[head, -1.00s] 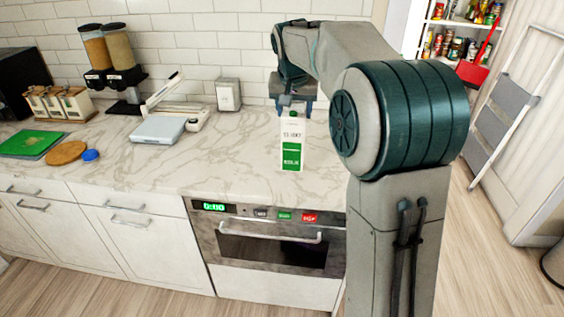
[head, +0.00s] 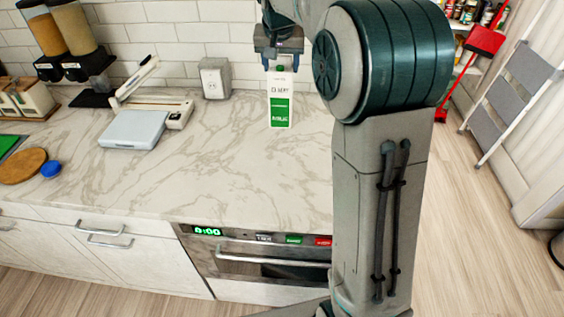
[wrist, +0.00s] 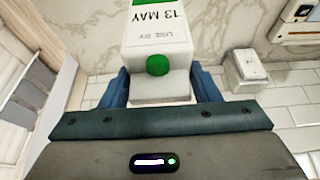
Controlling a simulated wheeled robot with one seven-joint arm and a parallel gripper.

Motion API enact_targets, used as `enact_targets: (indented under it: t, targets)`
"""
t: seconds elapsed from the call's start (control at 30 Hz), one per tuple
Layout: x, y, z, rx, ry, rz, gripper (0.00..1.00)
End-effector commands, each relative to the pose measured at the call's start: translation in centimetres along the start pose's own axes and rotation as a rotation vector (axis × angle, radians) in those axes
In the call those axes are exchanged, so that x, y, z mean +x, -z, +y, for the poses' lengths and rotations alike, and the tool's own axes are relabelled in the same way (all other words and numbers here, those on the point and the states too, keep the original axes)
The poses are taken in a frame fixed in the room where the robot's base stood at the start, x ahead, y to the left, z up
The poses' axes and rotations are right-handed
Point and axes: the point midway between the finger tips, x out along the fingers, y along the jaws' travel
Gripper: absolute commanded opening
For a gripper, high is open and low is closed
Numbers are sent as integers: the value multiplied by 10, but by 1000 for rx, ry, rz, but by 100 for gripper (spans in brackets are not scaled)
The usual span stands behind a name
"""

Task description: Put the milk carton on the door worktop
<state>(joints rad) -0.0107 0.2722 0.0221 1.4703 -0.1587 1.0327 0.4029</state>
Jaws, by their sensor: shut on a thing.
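The milk carton (head: 281,97) is white and green with a green cap, and hangs upright below my gripper (head: 281,62) in the head view. My gripper is shut on the carton's top part. In the wrist view the carton (wrist: 158,28) sits between the blue fingers of my gripper (wrist: 162,88), with its green cap and date print facing the camera. The marble worktop (head: 230,180) lies below, with the oven (head: 260,262) under its front edge. The carton appears to be above the worktop; the exact gap cannot be told.
A white scale (head: 135,128), a napkin dispenser (head: 214,78), a round wooden board (head: 22,165) and a blue lid (head: 51,169) stand on the worktop. A stepladder (head: 510,100) and a red dustpan (head: 485,41) are at the right. The worktop's middle is clear.

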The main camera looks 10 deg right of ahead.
Motion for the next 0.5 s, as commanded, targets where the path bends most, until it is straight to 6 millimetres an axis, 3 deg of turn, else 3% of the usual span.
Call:
enact_targets:
  t: [0.17,0.5]
  targets:
    - [-1,-5,3,2,0,3,0]
    - [6,-56,12,0,1,2,0]
